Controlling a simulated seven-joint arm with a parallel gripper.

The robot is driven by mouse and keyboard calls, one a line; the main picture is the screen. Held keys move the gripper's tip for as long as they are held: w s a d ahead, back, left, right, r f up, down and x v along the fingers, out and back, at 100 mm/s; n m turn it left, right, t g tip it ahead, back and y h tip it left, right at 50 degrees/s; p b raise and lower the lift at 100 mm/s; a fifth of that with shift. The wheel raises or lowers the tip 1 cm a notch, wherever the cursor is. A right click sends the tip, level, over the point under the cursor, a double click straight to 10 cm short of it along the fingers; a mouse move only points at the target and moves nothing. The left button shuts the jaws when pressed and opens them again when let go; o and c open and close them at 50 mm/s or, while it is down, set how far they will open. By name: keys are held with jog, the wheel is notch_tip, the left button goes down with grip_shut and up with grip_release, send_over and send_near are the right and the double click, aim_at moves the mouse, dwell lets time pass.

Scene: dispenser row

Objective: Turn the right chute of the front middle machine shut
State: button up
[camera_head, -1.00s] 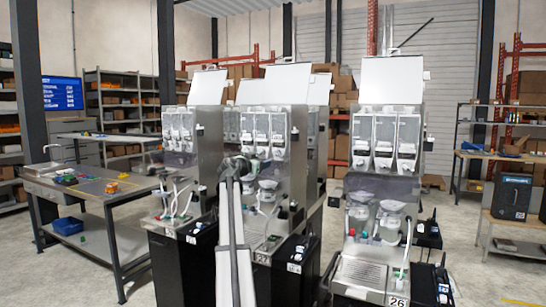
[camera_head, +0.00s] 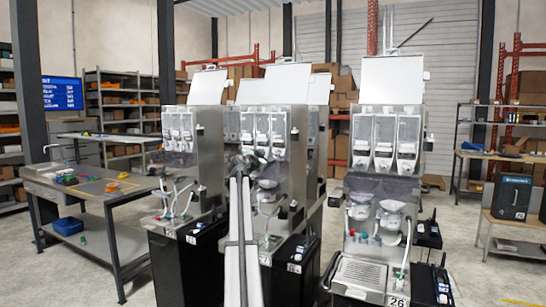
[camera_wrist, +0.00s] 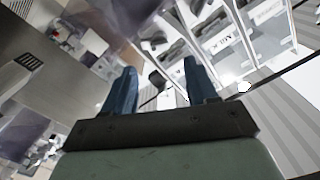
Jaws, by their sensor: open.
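The front middle machine (camera_head: 298,170) is a steel dispenser with three clear canisters side by side and a raised white lid. Its right canister (camera_head: 279,128) has a pale chute (camera_head: 279,153) at its foot, too small here to tell its turn. My gripper (camera_head: 250,162) is in front of the machine's canister feet, left of that chute, partly hidden by my own arm. In the wrist view, my gripper (camera_wrist: 160,82) has two blue fingers apart. A small dark part (camera_wrist: 156,79) shows between them; I cannot tell which part it is. Canister undersides (camera_wrist: 222,40) show beyond the fingertips.
A similar machine (camera_head: 388,180) stands at the right and another (camera_head: 182,170) at the left, close to the middle one. Steel mixing bowls (camera_head: 268,184) and white hoses sit below the canisters. A workbench (camera_head: 90,190) stands at the far left, with open floor before it.

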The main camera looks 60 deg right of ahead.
aim_at(275, 154)
jog(key=d, duration=0.7)
jog(key=shift+d, duration=0.3)
jog(key=shift+c, duration=0.3)
jog(key=c, duration=1)
